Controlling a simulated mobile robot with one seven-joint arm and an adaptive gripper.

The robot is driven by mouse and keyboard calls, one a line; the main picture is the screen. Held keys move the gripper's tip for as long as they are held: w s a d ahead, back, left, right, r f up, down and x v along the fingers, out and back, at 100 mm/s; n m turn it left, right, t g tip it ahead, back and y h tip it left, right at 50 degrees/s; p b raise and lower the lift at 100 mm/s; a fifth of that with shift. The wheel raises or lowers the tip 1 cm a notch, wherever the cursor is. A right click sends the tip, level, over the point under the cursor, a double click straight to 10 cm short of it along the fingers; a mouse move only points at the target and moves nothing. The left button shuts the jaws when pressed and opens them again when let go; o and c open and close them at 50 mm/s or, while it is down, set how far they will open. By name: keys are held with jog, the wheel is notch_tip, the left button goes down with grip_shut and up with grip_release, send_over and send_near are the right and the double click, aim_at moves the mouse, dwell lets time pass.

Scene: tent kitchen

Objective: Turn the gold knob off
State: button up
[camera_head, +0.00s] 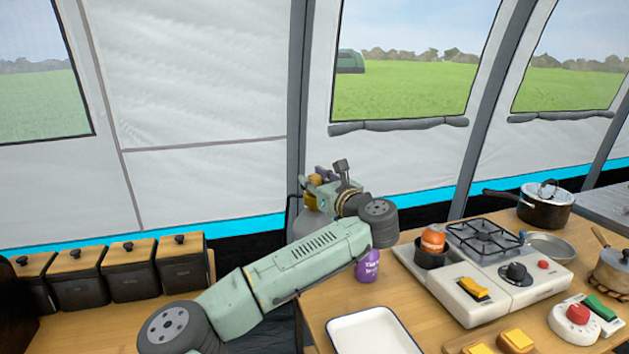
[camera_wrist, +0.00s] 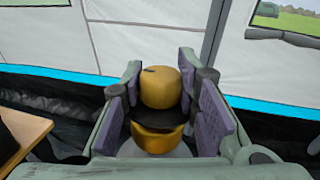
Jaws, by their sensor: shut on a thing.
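The gold knob (camera_wrist: 160,86) is in the middle of the wrist view, with a dark band below it and a second gold part (camera_wrist: 158,141) under that. My gripper (camera_wrist: 165,100) is shut on the gold knob, one purple-grey pad on each side. In the head view, a bit of gold (camera_head: 311,201) shows beside my gripper (camera_head: 318,184), above a grey bottle (camera_head: 308,222) on the far side of the table. My arm and gripper hide most of the knob and bottle there.
A wooden table (camera_head: 325,304) at the right bears a white stove (camera_head: 520,290), a white tray (camera_head: 372,332) and a purple can (camera_head: 367,268). Several dark canisters (camera_head: 130,272) stand at the left. The tent wall (camera_head: 210,190) is behind my gripper.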

grip_shut()
